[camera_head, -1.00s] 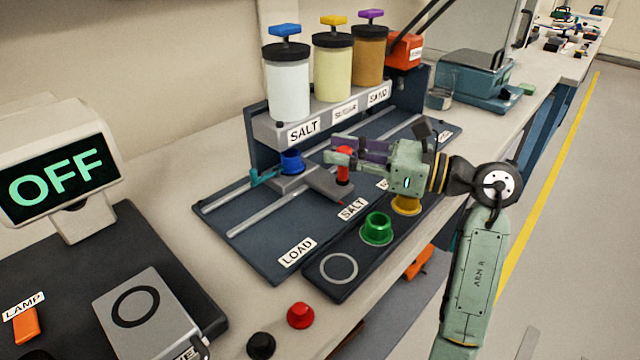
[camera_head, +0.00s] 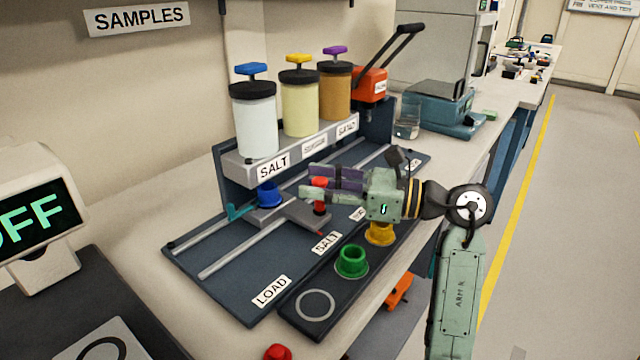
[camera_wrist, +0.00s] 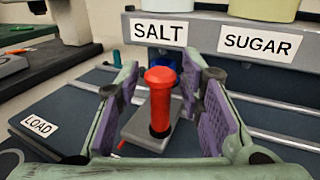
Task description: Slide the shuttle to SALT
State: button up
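The shuttle (camera_head: 304,215) is a grey plate across the rails, with a blue cup (camera_head: 268,194) at its back and an upright red handle (camera_head: 319,207) at its front. It stands in front of the SALT jar (camera_head: 256,125), in line with the SALT label (camera_head: 327,243) on the dark board. My gripper (camera_head: 311,181) is at the red handle. In the wrist view, the handle (camera_wrist: 160,105) stands between the open fingers, with a visible gap on each side. The wrist view also shows the SALT sign (camera_wrist: 158,32) behind it.
The LOAD label (camera_head: 271,290) is at the board's near end. A green cup (camera_head: 351,261) and a yellow cup (camera_head: 380,233) stand in the front holder. Yellow (camera_head: 300,103) and brown (camera_head: 335,92) jars share the shelf. The rails toward LOAD are clear.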

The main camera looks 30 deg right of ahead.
jog(key=v, duration=1.2)
